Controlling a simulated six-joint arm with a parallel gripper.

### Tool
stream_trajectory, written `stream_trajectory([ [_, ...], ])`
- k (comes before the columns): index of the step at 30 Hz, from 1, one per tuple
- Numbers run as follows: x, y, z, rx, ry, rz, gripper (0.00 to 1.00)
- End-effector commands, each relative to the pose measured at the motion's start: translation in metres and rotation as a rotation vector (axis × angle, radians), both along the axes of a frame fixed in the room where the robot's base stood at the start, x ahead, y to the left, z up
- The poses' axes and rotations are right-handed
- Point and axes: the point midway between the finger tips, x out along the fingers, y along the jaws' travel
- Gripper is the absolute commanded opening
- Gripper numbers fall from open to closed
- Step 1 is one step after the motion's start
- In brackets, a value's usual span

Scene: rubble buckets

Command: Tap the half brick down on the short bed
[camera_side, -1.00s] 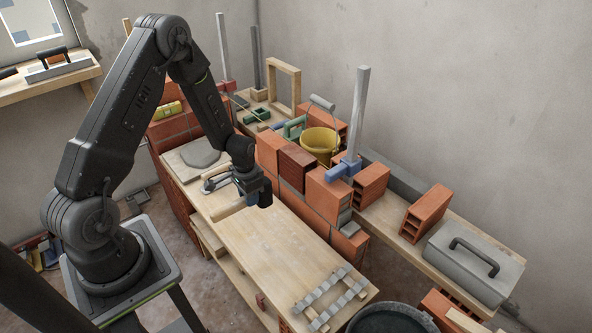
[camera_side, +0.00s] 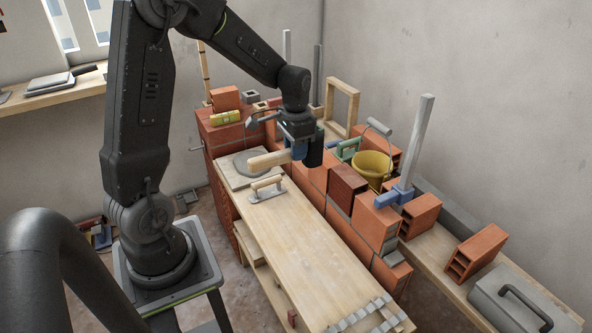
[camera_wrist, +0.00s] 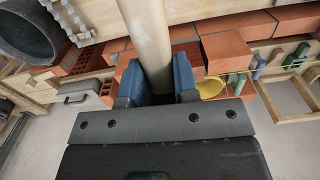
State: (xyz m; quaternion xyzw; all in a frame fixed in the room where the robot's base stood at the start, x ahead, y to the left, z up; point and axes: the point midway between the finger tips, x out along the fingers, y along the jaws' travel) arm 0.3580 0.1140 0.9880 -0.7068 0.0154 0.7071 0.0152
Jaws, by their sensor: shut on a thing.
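My gripper (camera_side: 305,150) is shut on a pale wooden shaft (camera_side: 270,160), held level above the far end of the bench, left of the brick wall. In the wrist view, the shaft (camera_wrist: 148,35) runs between my blue fingertips (camera_wrist: 160,80). What is on the shaft's other end is hidden. A darker red brick (camera_side: 347,184), which looks like the half brick, sits in the wall's top row between orange bricks (camera_side: 376,218). My gripper is apart from it, above and to its left. I cannot tell how its bed lies beneath it.
A wooden-handled trowel (camera_side: 266,190) lies on the bench (camera_side: 300,255) near a mortar board (camera_side: 228,172). A yellow bucket (camera_side: 371,165) and a blue clamp with a tall post (camera_side: 412,150) stand behind the wall. A grey box (camera_side: 520,305) is at right. The middle bench is clear.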

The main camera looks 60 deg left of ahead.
Motion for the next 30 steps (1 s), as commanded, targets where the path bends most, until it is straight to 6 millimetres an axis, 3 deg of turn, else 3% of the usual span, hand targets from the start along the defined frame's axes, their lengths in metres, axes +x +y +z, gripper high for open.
stream_trajectory([
  [3,0.001,0.001,0.026,0.004,-0.008,0.0,0.0],
  [14,0.059,0.014,0.027,0.001,-0.003,-0.001,0.0],
  [24,0.132,0.024,0.025,0.001,-0.003,-0.002,0.0],
  [30,0.159,0.025,0.021,0.0,-0.002,0.0,0.0],
])
